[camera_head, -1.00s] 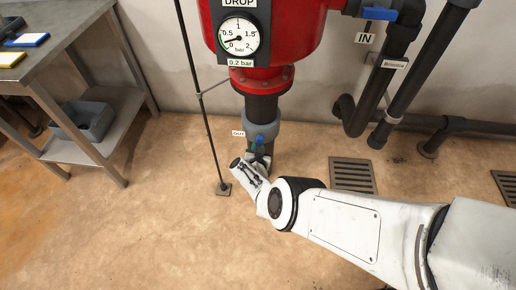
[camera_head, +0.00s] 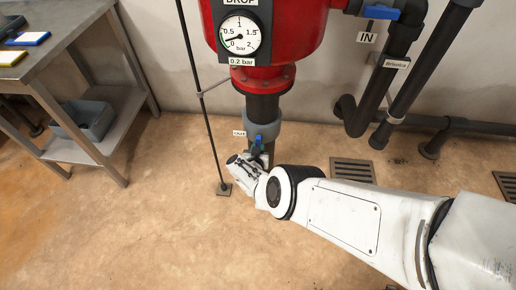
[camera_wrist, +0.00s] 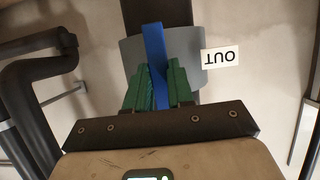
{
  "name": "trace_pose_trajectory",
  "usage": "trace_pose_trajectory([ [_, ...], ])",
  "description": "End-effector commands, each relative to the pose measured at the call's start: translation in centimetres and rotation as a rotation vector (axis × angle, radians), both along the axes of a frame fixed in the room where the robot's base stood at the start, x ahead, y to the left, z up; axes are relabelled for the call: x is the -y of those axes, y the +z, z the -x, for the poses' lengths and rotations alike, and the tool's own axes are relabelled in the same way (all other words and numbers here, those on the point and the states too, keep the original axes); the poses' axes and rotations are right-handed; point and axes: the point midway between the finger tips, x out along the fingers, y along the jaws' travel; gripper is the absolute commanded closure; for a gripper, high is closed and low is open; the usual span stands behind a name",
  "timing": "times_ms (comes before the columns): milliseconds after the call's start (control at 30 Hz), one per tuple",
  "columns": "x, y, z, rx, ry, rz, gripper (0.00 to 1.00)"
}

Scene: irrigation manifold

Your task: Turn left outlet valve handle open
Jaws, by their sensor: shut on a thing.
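The outlet valve's blue handle (camera_head: 258,140) is on the grey collar (camera_head: 270,129) of the dark pipe below the red tank, beside a small label. In the wrist view the blue handle (camera_wrist: 155,60) runs lengthwise between the green fingers of my gripper (camera_wrist: 160,88), next to an OUT label (camera_wrist: 221,59). My gripper is shut on the handle, one finger on each side. In the head view the gripper (camera_head: 258,156) is small and partly hidden by my wrist, at the front of the pipe.
The red tank (camera_head: 265,40) with its gauge (camera_head: 239,36) hangs above. A thin dark post (camera_head: 204,105) stands just left of my wrist. Dark pipes (camera_head: 375,90) and a floor grate (camera_head: 352,171) are at the right. A metal bench (camera_head: 60,60) stands at the left; the front floor is clear.

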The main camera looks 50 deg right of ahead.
Motion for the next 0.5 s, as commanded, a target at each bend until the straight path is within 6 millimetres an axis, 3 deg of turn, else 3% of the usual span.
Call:
trace_pose_trajectory([
  [167,-0.01,0.0,-0.07,-0.002,0.004,0.002,1.0],
  [200,-0.01,0.01,-0.07,-0.002,0.004,0.002,0.77],
  [500,0.01,0.02,-0.04,-0.001,0.002,0.002,0.52],
])
